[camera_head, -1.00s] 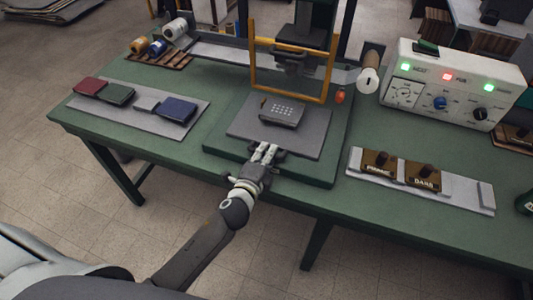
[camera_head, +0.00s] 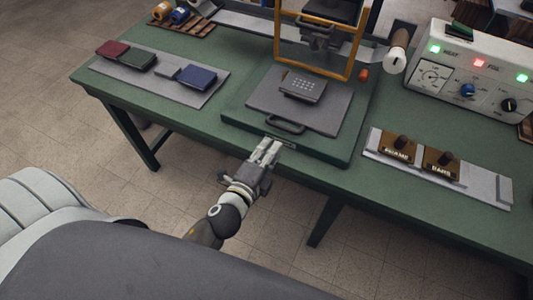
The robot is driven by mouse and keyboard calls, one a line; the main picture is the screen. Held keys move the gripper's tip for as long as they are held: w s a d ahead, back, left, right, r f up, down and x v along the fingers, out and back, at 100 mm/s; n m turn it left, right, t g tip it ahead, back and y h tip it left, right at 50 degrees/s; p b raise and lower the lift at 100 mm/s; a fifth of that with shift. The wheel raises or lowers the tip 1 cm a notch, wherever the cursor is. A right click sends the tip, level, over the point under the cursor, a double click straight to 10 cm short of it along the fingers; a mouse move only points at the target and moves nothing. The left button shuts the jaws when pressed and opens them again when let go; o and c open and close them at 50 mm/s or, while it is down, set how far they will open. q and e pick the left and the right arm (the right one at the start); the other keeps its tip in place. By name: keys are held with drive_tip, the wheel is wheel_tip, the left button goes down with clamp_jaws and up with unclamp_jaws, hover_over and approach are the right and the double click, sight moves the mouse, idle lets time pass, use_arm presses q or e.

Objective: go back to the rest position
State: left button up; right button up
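My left gripper (camera_head: 266,152) is just off the front edge of the green table, over the floor side. Its two pale fingers lie close together and point toward the press; no object shows between them. In front of it is the dark handle (camera_head: 284,125) of the grey press plate (camera_head: 325,117), apart from the fingers. A dark block with light dots (camera_head: 303,89) lies on the plate. My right gripper is not in view.
The green table (camera_head: 215,118) carries a grey mat (camera_head: 125,71) with red, green, grey and blue covers. An orange frame (camera_head: 279,50) stands behind the plate. A tray (camera_head: 475,184) with FRAME and BARS stamps and a control box (camera_head: 430,73) are right. Floor is clear in front.

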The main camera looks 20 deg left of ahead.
use_arm(q)
drive_tip(key=shift+s+r, duration=0.15)
drive_tip(key=shift+s, duration=0.5)
drive_tip(key=s+a+f+n+g, duration=0.1)
drive_tip(key=s+f+n+g, duration=0.25)
drive_tip(key=f, duration=0.75)
drive_tip(key=s+a+f+n+g, duration=0.15)
drive_tip(key=s+f, duration=0.35)
drive_tip(key=f, duration=0.6)
drive_tip(key=s+f+n+g, duration=0.3)
drive_tip(key=s+f, duration=0.1)
drive_tip(key=f, duration=0.7)
drive_tip(key=s+a+f+n+g, duration=0.2)
drive_tip(key=s+f, duration=0.5)
drive_tip(key=s, duration=0.4)
drive_tip(key=s+a+f+n+g, duration=0.1)
drive_tip(key=s+f+n+g, duration=0.3)
drive_tip(key=s, duration=0.8)
wheel_tip(320, 180, down, 4)
drive_tip(key=shift+a+r+n+g+y, duration=0.15)
drive_tip(key=shift+a+n+g+y, duration=0.2)
drive_tip(key=shift+n, duration=0.65)
